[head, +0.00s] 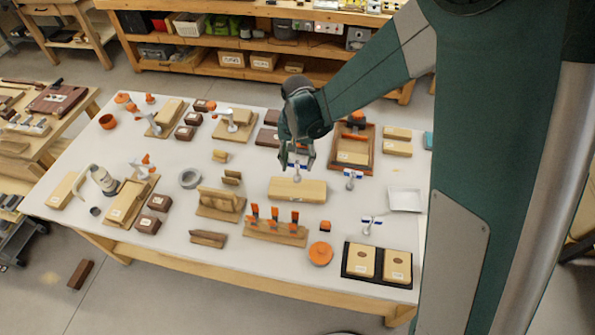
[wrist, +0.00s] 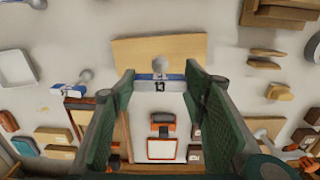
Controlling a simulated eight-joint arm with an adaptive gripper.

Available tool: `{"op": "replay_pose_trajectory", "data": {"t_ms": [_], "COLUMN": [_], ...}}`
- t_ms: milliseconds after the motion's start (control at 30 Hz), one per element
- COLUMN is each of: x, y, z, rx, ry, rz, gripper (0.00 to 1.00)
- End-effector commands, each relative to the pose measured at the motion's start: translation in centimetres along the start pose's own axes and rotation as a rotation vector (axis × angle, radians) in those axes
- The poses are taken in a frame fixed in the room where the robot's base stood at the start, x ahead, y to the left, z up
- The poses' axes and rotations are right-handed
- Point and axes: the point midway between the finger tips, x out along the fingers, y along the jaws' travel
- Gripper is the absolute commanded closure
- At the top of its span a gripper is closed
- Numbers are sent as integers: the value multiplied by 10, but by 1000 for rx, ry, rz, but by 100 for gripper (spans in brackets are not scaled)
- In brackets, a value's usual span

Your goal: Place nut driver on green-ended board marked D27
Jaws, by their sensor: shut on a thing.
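My gripper (head: 299,163) is shut on a small white piece with blue ends. In the wrist view this piece (wrist: 160,85) shows the number 13 and a grey rounded part, and lies between the fingertips of my gripper (wrist: 160,88). I cannot tell whether it is the nut driver. My gripper is at the back edge of a plain pale wooden block (head: 297,189), seen also in the wrist view (wrist: 150,48); any gap above the table is unclear. I see no board clearly marked D27 or with green ends. A small teal thing (head: 428,140) is at the table's right edge, partly hidden.
Two similar blue-and-white pieces (head: 352,177) (head: 371,222) stand to the right. A rack with orange-handled tools (head: 276,231) is in front. A wooden tray with orange parts (head: 366,162) lies behind right, a white tray (head: 405,199) right, and a black tray (head: 378,266) front right.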

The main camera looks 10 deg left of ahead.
Motion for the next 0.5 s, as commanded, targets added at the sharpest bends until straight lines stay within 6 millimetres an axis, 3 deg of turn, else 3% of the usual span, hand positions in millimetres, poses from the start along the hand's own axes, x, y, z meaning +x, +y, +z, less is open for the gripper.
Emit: {"op": "replay_pose_trajectory", "data": {"t_ms": [500], "x": [7], "y": [0], "z": [0], "rx": [0], "ry": [0], "rz": [0], "gripper": [81]}}
